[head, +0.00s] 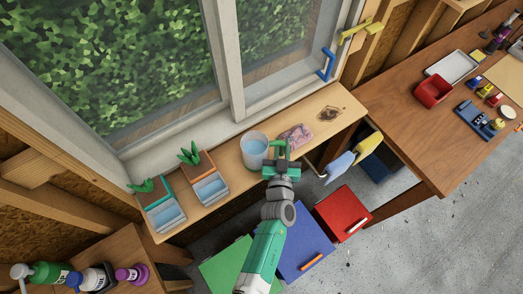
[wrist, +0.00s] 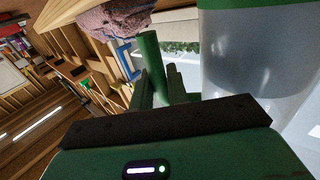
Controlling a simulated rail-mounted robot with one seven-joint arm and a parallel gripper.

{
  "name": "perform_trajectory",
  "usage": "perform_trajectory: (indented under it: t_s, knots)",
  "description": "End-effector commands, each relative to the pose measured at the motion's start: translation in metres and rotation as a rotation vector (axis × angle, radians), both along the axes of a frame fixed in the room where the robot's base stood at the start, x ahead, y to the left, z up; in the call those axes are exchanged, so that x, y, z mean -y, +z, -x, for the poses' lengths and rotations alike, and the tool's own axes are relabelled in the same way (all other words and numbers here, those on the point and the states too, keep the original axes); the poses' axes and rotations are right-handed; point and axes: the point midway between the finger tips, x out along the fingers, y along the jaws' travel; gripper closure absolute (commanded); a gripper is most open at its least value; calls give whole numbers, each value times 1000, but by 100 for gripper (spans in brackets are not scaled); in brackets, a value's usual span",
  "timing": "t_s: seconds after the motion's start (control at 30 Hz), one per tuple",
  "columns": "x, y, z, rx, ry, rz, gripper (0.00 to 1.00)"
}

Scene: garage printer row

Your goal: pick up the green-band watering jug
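The watering jug (head: 254,151) is a pale translucent vessel standing on the wooden window shelf in the head view. In the wrist view the jug (wrist: 245,55) fills the upper right, with a green band along the top edge of the picture. My gripper (head: 283,152) is at the jug's right side, low over the shelf. In the wrist view a green upright bar, seemingly the jug's handle (wrist: 152,58), stands between the fingers of my gripper (wrist: 160,90). Whether both fingers press on it is not clear.
Two planter boxes (head: 201,172) stand to the left on the shelf (head: 233,178). The window (head: 232,70) rises behind. Blue (head: 300,245) and red (head: 343,213) boxes are on the floor in front.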

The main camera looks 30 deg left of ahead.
Motion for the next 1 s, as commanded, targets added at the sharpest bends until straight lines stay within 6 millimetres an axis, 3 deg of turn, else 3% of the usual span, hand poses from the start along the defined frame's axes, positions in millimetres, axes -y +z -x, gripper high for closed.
perform_trajectory:
  t_s: [0.47,1.0]
  knots:
    - [0,4,0,3,0,-1,100]
    - [1,63,0,3,-1,-1,100]
